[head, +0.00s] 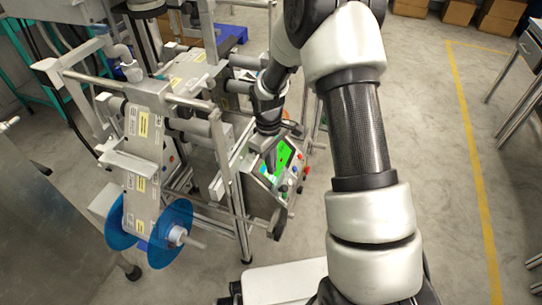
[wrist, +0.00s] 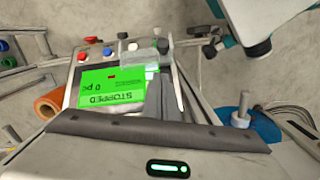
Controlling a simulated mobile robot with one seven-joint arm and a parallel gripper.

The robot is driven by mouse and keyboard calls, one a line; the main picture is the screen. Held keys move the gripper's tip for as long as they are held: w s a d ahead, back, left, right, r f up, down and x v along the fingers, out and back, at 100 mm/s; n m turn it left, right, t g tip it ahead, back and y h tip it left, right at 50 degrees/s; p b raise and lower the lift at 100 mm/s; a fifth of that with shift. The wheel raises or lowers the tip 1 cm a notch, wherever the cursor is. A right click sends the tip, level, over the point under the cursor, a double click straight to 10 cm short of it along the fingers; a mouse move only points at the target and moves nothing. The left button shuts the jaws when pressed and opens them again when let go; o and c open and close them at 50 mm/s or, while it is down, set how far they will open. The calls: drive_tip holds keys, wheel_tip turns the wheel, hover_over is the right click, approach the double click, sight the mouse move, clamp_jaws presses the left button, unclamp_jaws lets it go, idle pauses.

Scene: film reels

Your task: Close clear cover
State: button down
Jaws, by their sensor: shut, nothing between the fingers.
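The machine's control panel (head: 279,173) has a bright green screen (head: 283,154), and it also shows upside down in the wrist view, where the screen (wrist: 110,90) reads STOPPED. A pale see-through piece (wrist: 139,60), which looks like the clear cover, lies at the screen's edge near the buttons in the wrist view. Its hinge and exact angle are hard to make out. My gripper (head: 270,158) is shut and empty, in front of the panel. In the wrist view my gripper (wrist: 157,76) overlaps one side of the screen, next to the see-through piece. Whether they touch is unclear.
Red, blue, white and black buttons (wrist: 108,51) line the panel's edge. The machine's metal frame and rollers (head: 190,130) stand close to the left of my arm. A blue reel (head: 170,232) is at lower left. The floor (head: 435,150) to the right is clear.

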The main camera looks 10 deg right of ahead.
sight(279, 187)
drive_tip(key=shift+s+d+f+b, duration=0.15)
drive_tip(key=shift+s+d+f, duration=0.2)
drive_tip(key=shift+f, duration=0.25)
drive_tip(key=shift+s+d+f+b, duration=0.15)
drive_tip(key=shift+s+d+f, duration=0.15)
drive_tip(key=shift+f, duration=0.25)
drive_tip(key=shift+s+d+f+b, duration=0.15)
drive_tip(key=shift+s+d+f, duration=0.2)
drive_tip(key=shift+f, duration=0.25)
drive_tip(key=d+f, duration=0.1)
drive_tip(key=s+f+b, duration=0.1)
drive_tip(key=d+f, duration=0.1)
drive_tip(key=shift+s+d+f, duration=0.15)
drive_tip(key=shift+s+d, duration=0.15)
drive_tip(key=shift+d, duration=0.05)
drive_tip(key=shift+s+d+f, duration=0.1)
drive_tip(key=shift+s+d, duration=0.05)
drive_tip(key=w+r, duration=0.1)
drive_tip(key=w+a+r+p, duration=0.1)
drive_tip(key=r, duration=0.1)
drive_tip(key=a+r+p, duration=0.1)
drive_tip(key=r, duration=0.1)
drive_tip(key=shift+w+a, duration=0.2)
drive_tip(key=shift+w, duration=0.2)
wheel_tip(279, 187, up, 8)
drive_tip(key=p, duration=0.2)
drive_tip(key=shift+a, duration=0.2)
